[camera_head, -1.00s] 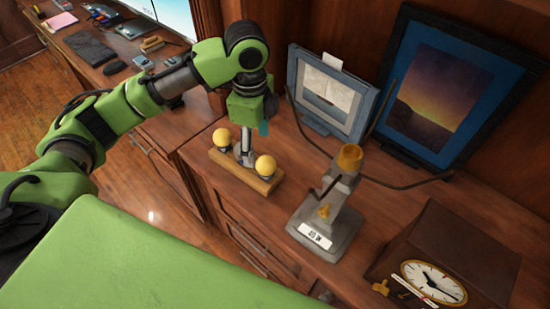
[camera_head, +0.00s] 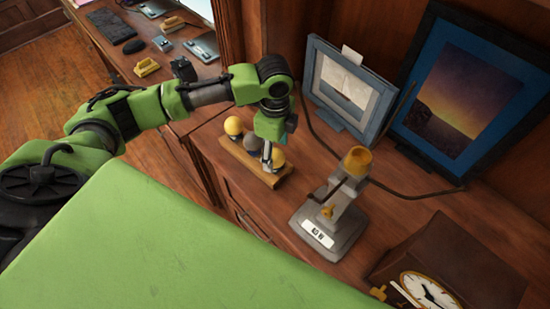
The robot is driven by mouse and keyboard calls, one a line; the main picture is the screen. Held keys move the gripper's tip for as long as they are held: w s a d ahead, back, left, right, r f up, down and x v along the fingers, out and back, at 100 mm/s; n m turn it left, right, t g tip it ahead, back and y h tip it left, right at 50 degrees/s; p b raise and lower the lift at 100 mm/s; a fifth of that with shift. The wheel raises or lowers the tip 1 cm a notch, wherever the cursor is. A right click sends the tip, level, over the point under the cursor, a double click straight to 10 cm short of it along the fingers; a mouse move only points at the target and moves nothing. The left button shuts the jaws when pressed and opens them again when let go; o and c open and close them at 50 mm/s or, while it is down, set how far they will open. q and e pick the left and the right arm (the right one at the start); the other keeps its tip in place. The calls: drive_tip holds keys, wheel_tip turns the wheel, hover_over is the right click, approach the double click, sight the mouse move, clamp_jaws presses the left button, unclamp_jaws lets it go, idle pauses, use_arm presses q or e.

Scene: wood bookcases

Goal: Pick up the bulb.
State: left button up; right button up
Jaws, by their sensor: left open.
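A small wooden stand (camera_head: 248,163) on the cabinet top carries a row of three round bulbs. The left bulb (camera_head: 233,126) is yellow, the middle bulb (camera_head: 252,141) is dark grey, and the right bulb (camera_head: 278,159) is yellow. My left gripper (camera_head: 267,159) points down at the right part of the stand, between the grey bulb and the right yellow bulb. It partly covers the right bulb; I cannot tell whether it touches it. The gripper is open. My right gripper is not in view.
A grey device with a yellow top (camera_head: 331,220) stands right of the stand, with thin dark arms spreading outward. Two frames, one blue-grey (camera_head: 318,88) and one dark blue (camera_head: 408,125), lean behind. A wooden clock (camera_head: 455,259) is at lower right. A lower desk (camera_head: 110,45) is at upper left.

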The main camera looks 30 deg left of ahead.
use_arm(q)
drive_tip(key=shift+a+f, duration=0.15)
drive_tip(key=shift+f, duration=1.8)
drive_tip(key=c, duration=1)
drive_tip(key=shift+o, duration=0.2)
drive_tip(key=shift+r, duration=0.15)
